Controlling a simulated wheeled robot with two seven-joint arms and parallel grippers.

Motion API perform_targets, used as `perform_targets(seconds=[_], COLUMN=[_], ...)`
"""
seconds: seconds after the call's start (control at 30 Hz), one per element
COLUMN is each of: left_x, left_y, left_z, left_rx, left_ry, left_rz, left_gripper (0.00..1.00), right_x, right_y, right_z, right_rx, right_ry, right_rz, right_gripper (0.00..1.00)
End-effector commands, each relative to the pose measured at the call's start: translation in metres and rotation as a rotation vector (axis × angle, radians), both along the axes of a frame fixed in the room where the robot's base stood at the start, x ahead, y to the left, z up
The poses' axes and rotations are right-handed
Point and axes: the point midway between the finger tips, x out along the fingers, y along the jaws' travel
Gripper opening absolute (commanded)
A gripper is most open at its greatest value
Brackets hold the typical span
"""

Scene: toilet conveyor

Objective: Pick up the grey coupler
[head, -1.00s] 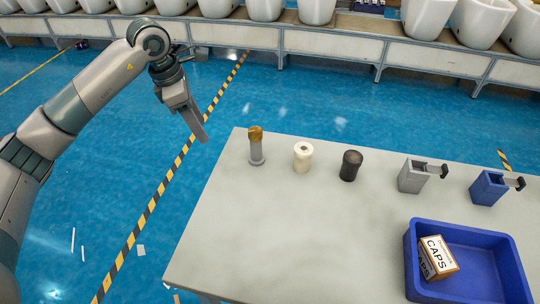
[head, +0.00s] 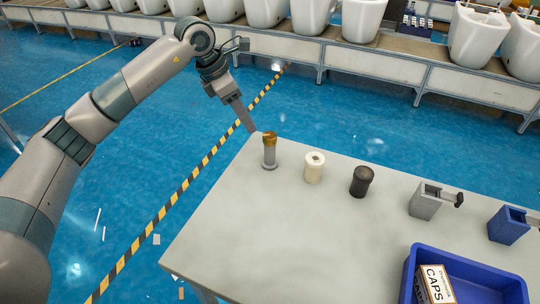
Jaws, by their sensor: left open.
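The grey coupler looks to be the grey block (head: 425,201) with a black side piece, upright on the table toward the right. My left gripper (head: 248,122) is open and empty, pointing down near the table's far left corner. Its fingertips appear just left of a grey post with a brass top (head: 269,152), with a small gap in the picture. The gripper is well left of the grey block. It is seen edge-on, so the gap between its fingers is hard to see. My right gripper is out of view.
On the grey table (head: 260,235), a white cylinder (head: 315,168), a black cylinder (head: 361,182) and a blue block (head: 507,225) share the row. The table's left front is clear. A conveyor (head: 375,62) with toilets runs behind.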

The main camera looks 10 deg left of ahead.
Motion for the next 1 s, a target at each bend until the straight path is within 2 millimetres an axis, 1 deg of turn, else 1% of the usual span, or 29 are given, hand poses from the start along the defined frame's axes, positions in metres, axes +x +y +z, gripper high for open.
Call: perform_targets(seconds=[0.17,0.27,0.37,0.43,0.53,0.8,0.9,1.0], left_x=[0.002,0.003,0.006,0.007,0.010,0.020,0.024,0.026], left_y=[-0.003,-0.006,-0.010,-0.013,-0.017,-0.033,-0.036,-0.039], left_z=[-0.007,-0.015,-0.026,-0.033,-0.045,-0.089,-0.101,-0.109], left_rx=[0.000,0.000,0.000,0.000,0.000,0.000,0.000,0.000], left_ry=[0.001,0.003,0.003,0.004,0.004,0.004,0.004,0.000], left_rz=[0.000,-0.001,-0.001,-0.002,0.000,-0.002,0.000,-0.001], left_gripper=[0.50,0.50,0.50,0.50,0.50,0.50,0.50,0.50], right_x=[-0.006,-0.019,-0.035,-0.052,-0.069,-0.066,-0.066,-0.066], right_y=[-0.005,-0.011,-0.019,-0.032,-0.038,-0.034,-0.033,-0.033], right_z=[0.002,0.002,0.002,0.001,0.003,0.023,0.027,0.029], right_rx=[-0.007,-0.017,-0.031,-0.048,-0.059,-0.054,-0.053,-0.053], right_ry=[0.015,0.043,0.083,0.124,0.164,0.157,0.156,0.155], right_rz=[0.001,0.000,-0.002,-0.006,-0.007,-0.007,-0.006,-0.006], right_gripper=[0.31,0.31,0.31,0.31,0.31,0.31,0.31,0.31])
